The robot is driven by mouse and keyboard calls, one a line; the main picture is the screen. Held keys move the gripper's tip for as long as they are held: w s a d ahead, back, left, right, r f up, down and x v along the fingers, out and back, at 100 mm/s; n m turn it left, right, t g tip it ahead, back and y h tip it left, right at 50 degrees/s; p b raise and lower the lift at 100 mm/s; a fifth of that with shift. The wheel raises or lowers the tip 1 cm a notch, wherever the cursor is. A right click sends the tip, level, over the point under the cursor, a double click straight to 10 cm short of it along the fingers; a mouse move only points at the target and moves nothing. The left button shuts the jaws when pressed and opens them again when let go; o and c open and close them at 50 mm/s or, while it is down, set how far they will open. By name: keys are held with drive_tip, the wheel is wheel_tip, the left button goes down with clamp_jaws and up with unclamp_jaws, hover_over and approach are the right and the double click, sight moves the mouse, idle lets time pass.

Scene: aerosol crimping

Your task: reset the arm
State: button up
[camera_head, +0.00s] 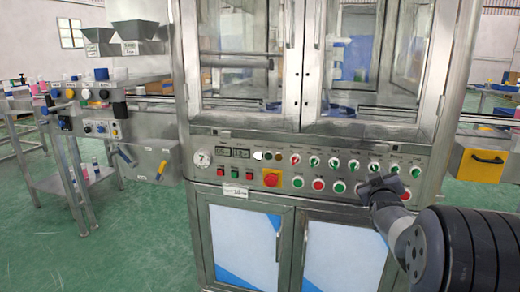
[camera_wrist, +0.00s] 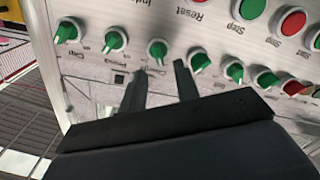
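My gripper (camera_head: 378,184) is at the right part of the machine's control panel (camera_head: 225,168) in the head view. In the wrist view my gripper (camera_wrist: 159,68) has its two dark fingers apart, with nothing held between them. A green knob with a white ring (camera_wrist: 157,50) lies just beyond the fingertips; I cannot tell whether they touch the panel. My arm (camera_head: 455,250) reaches in from the lower right and hides part of the panel and cabinet.
Several green knobs, a red knob (camera_wrist: 294,87) and round push buttons stick out around my gripper. A red emergency button (camera_head: 271,179) is further left. Glass doors (camera_head: 370,60) stand above the panel. Green floor (camera_head: 135,245) is open at the left.

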sight(374, 169)
drive_tip(key=shift+x, duration=2.2)
drive_tip(key=shift+s, duration=0.2)
drive_tip(key=v, duration=1)
drive_tip(key=x, duration=1)
drive_tip(key=shift+w, duration=0.25)
drive_tip(key=shift+s+r+m+p, duration=0.15)
drive_tip(key=shift+r+m+p, duration=0.1)
drive_tip(key=shift+m+p, duration=0.65)
drive_tip(key=m+p, duration=0.2)
drive_tip(key=m, duration=0.1)
drive_tip(key=shift+d+p, duration=0.15)
drive_tip(key=shift+p, duration=0.25)
drive_tip(key=m+p, duration=0.7)
drive_tip(key=shift+d, duration=0.2)
drive_tip(key=v, duration=0.6)
drive_tip(key=shift+s+f, duration=0.25)
drive_tip(key=shift+s, duration=0.15)
